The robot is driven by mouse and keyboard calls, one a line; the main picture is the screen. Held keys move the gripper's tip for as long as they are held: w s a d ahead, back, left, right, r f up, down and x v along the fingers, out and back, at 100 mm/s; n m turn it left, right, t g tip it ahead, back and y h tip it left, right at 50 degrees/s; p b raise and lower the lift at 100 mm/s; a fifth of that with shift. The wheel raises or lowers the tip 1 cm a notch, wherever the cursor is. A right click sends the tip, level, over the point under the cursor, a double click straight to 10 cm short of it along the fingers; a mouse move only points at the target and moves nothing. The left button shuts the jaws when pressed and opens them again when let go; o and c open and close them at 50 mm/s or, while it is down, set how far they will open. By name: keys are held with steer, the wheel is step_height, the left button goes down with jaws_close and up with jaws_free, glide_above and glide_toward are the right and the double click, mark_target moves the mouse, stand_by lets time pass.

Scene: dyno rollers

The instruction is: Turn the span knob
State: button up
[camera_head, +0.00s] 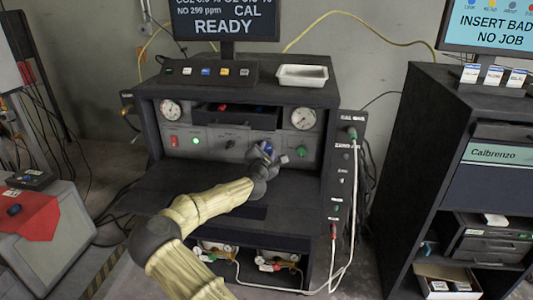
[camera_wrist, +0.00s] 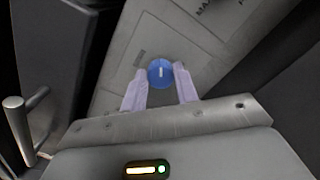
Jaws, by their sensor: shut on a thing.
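The blue round knob (camera_wrist: 160,73) with a white pointer line sits on the grey panel, between the two fingers of my gripper (camera_wrist: 160,88) in the wrist view. My gripper is shut on this knob. In the head view my gripper (camera_head: 268,155) reaches the front panel of the dark console, and the blue knob (camera_head: 267,148) shows partly beside it. The knob's label cannot be read, and the gripper hides part of the panel around it.
A green knob (camera_head: 302,151) sits just right of my gripper. A black knob (camera_head: 230,144), a lit green light (camera_head: 196,141) and a red switch (camera_head: 174,141) are to the left. A dark shelf (camera_head: 165,185) juts out below. A side panel (camera_head: 343,180) with plugged hoses stands right.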

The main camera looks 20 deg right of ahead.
steer(key=shift+f, duration=0.1)
stand_by(0.4)
steer(key=o, duration=1)
steer(key=shift+s, duration=0.1)
steer(key=v, duration=1.7)
steer(key=shift+s+a, duration=0.1)
steer(key=shift+a, duration=0.05)
